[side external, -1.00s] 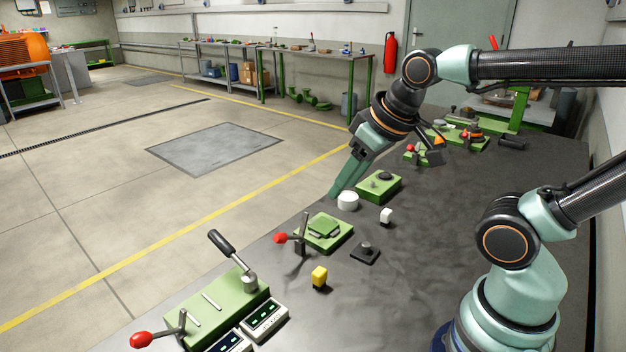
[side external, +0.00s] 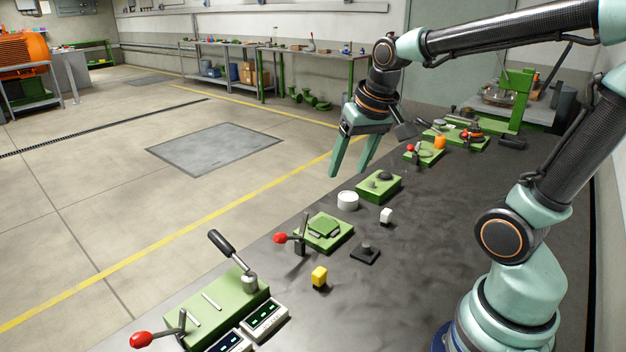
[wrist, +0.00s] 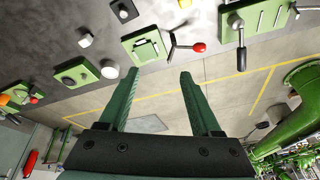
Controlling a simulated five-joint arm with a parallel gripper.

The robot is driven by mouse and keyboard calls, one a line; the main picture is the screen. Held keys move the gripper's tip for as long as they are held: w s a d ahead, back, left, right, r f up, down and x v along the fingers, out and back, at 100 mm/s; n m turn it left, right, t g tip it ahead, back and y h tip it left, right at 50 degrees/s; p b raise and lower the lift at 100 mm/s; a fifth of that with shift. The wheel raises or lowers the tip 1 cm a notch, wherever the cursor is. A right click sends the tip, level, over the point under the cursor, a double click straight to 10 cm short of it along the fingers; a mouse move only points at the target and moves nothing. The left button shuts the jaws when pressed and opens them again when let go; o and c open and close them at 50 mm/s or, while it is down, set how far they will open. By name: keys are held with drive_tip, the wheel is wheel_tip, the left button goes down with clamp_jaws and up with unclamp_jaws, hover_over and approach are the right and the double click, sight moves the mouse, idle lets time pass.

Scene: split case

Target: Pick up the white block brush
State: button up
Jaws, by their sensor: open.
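A small white block (side external: 386,215), which looks like the white block brush, stands on the dark bench in the side view. It also shows in the wrist view (wrist: 86,41), at upper left. My gripper (side external: 350,174) is open and empty, raised above the bench's far-left edge, up and left of the block in the side view. In the wrist view its fingers (wrist: 159,74) are spread with nothing between them, and the block lies beyond and left of them. No bristles can be made out on the block.
A round white piece (side external: 348,200) and a green fixture with a dark knob (side external: 379,186) are close to the block. A green fixture with a red-knobbed lever (side external: 324,232), a black post base (side external: 365,252) and a yellow block (side external: 319,277) stand nearer. Bench right of the block is clear.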

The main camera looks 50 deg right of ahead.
drive_tip(key=w+d+f+m+g, duration=0.1)
drive_tip(key=w+d+f+m, duration=0.1)
drive_tip(key=d+f+m, duration=0.3)
drive_tip(key=w+d+m+g, duration=0.1)
drive_tip(key=d+m, duration=0.1)
drive_tip(key=d, duration=0.5)
drive_tip(key=m+g, duration=0.2)
drive_tip(key=m, duration=0.3)
hover_over(387, 211)
wheel_tip(387, 211, down, 7)
drive_tip(key=shift+y, duration=0.4)
drive_tip(key=f, duration=0.6)
drive_tip(key=shift+w+a+f, duration=0.15)
drive_tip(key=shift+w+f, duration=0.1)
drive_tip(key=shift+f, duration=0.15)
drive_tip(key=shift+s+d+f, duration=0.1)
drive_tip(key=shift+f, duration=1.25)
drive_tip(key=shift+s+d+f, duration=0.1)
drive_tip(key=shift+f, duration=1.2)
clamp_jaws()
